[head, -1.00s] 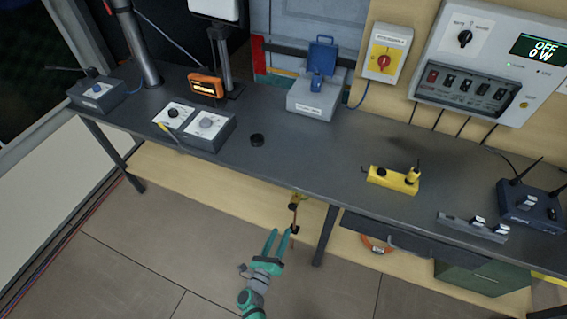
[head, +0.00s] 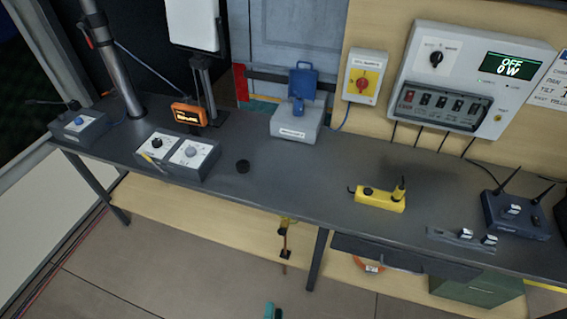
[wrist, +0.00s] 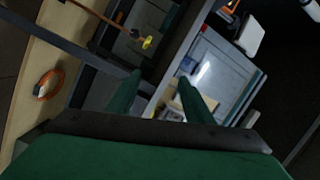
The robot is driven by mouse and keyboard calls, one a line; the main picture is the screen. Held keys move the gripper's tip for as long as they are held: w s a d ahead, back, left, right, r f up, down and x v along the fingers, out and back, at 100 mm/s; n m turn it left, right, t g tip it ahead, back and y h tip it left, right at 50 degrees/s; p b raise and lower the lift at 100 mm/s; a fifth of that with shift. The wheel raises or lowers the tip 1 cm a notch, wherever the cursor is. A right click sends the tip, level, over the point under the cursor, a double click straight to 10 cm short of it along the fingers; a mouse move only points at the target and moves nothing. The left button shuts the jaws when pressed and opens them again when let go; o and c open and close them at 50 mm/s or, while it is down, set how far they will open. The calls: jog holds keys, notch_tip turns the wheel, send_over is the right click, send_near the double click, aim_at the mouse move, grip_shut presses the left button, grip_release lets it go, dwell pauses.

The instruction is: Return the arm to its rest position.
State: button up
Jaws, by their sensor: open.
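My gripper (wrist: 160,100) shows in the wrist view with its two green fingers spread apart and nothing between them. In the head view only a small teal tip of my gripper (head: 272,311) shows at the bottom edge, in front of and below the bench. The rest of my arm is out of that view.
A long dark bench (head: 290,190) crosses the head view. On it stand control boxes, a grey box with a blue latch (head: 297,118) and a yellow device (head: 379,201). A wall panel (head: 452,80) reads OFF, 0 W. The floor (head: 190,275) in front is clear.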

jog(key=s+d+r+n+g+y, duration=0.1)
jog(key=s+d+r+n+g, duration=0.1)
jog(key=s+r+n, duration=1)
notch_tip(320, 180, up, 3)
jog(key=shift+d+r+n, duration=0.1)
jog(key=shift+d+n, duration=0.3)
jog(key=shift+n, duration=0.8)
jog(key=shift+s, duration=0.15)
jog(key=c, duration=0.4)
